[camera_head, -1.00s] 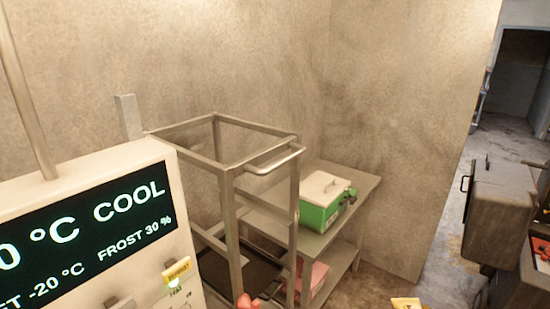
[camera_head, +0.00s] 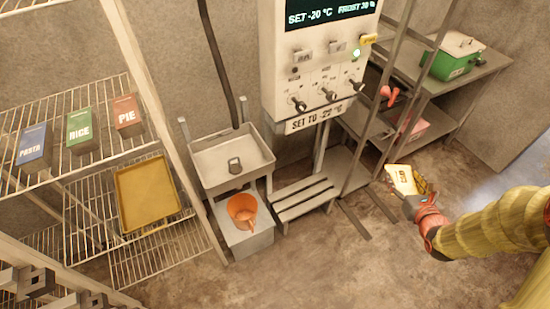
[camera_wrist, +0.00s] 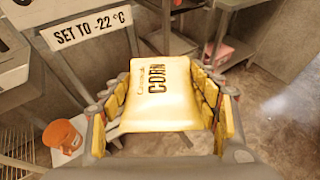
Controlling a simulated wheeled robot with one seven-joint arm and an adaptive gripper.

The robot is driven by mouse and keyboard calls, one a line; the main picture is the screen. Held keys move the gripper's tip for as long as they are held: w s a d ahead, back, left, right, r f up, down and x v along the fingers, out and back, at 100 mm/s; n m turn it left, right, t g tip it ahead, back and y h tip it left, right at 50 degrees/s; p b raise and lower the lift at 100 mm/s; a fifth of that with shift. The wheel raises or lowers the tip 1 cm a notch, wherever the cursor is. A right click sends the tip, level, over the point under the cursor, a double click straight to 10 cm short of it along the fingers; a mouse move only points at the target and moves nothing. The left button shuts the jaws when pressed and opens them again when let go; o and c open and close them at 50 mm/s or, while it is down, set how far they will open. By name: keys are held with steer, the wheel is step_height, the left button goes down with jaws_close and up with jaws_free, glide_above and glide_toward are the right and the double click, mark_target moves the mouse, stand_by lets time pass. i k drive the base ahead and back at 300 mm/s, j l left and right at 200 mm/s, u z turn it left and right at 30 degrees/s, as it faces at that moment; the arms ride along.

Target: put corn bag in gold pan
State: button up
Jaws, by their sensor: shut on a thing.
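A yellow bag printed CORN (camera_wrist: 158,95) is held between the fingers of my gripper (camera_wrist: 162,110) in the wrist view. In the head view the corn bag (camera_head: 402,178) shows at the end of my arm at right, with my gripper (camera_head: 416,188) shut on it, in the air above the floor. The gold pan (camera_head: 148,193) is a flat rectangular tray on a wire shelf at left. It looks empty. My gripper is well to the right of the pan. The pan is not in the wrist view.
Boxes marked PASTA (camera_head: 33,147), RICE (camera_head: 82,130) and PIE (camera_head: 127,115) stand on the upper wire shelf. A control cabinet (camera_head: 318,60), a sink (camera_head: 232,158), an orange bucket (camera_head: 242,210) and a slatted step (camera_head: 303,198) lie between bag and pan. Open floor is in front.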

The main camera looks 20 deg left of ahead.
mark_target(154, 190)
steer(key=u, duration=2)
